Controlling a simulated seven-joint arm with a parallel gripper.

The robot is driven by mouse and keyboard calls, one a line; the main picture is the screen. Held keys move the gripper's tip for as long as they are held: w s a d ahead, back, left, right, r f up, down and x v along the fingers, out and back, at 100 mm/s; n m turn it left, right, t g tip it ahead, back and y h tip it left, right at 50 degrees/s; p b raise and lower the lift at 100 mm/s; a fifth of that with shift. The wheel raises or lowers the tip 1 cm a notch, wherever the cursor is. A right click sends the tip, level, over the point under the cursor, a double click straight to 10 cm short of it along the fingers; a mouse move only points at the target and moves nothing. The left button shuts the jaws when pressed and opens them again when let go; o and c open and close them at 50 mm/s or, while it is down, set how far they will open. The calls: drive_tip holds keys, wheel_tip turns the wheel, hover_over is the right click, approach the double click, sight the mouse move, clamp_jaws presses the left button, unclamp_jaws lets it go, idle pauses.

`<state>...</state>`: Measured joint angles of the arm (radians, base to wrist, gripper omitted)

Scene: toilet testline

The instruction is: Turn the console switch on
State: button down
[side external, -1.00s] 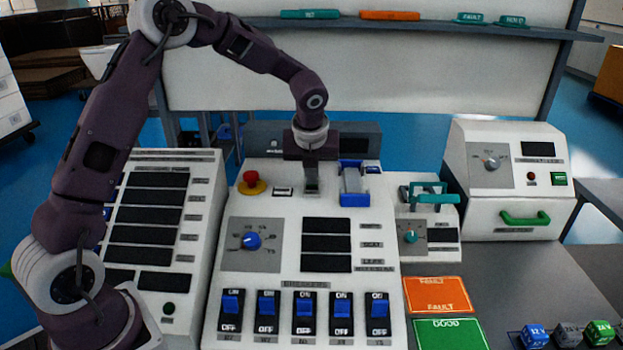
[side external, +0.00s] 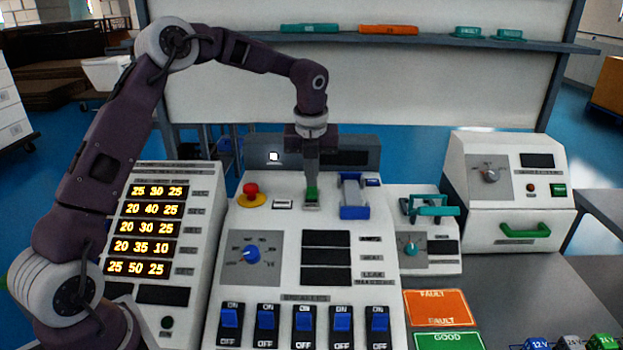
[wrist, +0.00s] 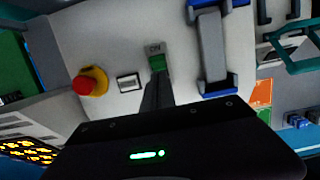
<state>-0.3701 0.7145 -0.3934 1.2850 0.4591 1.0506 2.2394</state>
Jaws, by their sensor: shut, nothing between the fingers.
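The console switch (side external: 311,196) is a small rocker on the upper part of the white middle console (side external: 215,270), and it shows green. In the wrist view the switch (wrist: 158,62) is green with an ON label at its far end. My gripper (side external: 311,183) points straight down, shut and empty, with its fingertips at or just above the switch. In the wrist view my gripper (wrist: 157,80) covers the near end of the switch. I cannot tell whether the fingertips touch it.
A red emergency button (side external: 250,189) stands left of the switch, and a blue and grey clamp-like part (side external: 353,195) stands close on its right. The left panel's displays (side external: 155,229) glow with yellow numbers. Blue breaker switches (side external: 304,320) line the console's front.

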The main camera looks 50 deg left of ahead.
sight(312, 191)
wheel_tip(312, 191, up, 10)
drive_tip(key=w+a, duration=0.1)
drive_tip(key=shift+w+a+f, duration=0.15)
drive_tip(key=shift+w+a, duration=0.2)
idle(0.3)
